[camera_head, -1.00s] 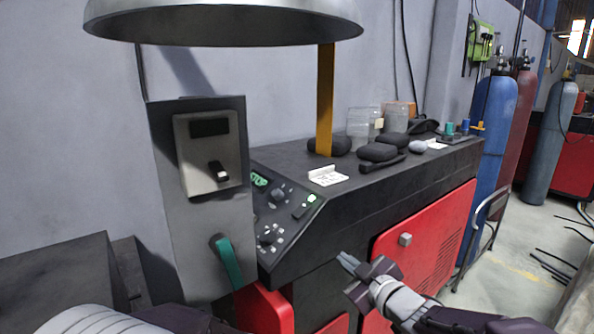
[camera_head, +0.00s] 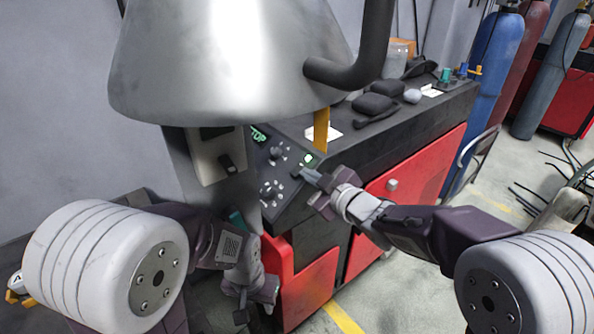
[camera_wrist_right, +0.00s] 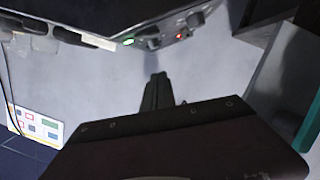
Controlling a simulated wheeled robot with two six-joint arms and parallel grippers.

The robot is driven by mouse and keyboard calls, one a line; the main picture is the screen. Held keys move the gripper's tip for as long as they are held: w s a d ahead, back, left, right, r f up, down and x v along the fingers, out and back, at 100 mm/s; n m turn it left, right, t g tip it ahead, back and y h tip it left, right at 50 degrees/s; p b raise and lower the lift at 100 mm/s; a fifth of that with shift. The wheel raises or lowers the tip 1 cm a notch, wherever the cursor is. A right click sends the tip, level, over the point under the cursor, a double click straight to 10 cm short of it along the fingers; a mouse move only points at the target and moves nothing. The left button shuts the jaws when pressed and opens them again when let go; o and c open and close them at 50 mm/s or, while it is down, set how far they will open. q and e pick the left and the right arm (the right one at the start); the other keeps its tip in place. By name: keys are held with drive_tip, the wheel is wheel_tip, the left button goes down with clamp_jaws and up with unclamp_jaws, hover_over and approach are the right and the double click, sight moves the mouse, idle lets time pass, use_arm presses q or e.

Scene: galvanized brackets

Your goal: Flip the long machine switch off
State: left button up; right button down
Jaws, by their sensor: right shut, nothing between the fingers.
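A grey switch box (camera_head: 208,165) with a protruding dark lever (camera_head: 228,164) stands on the upright post, partly under the big grey hood. To its right is the sloped black control panel (camera_head: 285,205) with knobs and a lit green light (camera_head: 308,158). I cannot tell which control is the long machine switch. My right gripper (camera_head: 311,176) is shut and empty, its tips at the panel's right edge just below the green light; contact is unclear. In the right wrist view its closed fingers (camera_wrist_right: 157,92) point toward the panel. My left gripper (camera_head: 243,297) hangs low, in front of the red machine base.
The grey hood (camera_head: 230,60) and its dark pipe (camera_head: 355,60) overhang the panel. Black items (camera_head: 373,103) lie on the machine top. Gas cylinders (camera_head: 492,80) stand at the right.

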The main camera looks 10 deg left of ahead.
sight(299, 169)
drive_tip(key=p+x, duration=0.1)
drive_tip(key=x, duration=0.8)
drive_tip(key=shift+a+p, duration=0.1)
drive_tip(key=shift+p, duration=0.2)
drive_tip(key=shift+w+d+f, duration=0.2)
drive_tip(key=shift+w+f, duration=0.1)
drive_tip(key=shift+f, duration=0.25)
drive_tip(key=shift+w+d+f, duration=0.2)
drive_tip(key=shift+w+f, duration=0.1)
drive_tip(key=shift+f, duration=0.3)
drive_tip(key=shift+w+d+f, duration=0.25)
drive_tip(key=shift+f, duration=0.35)
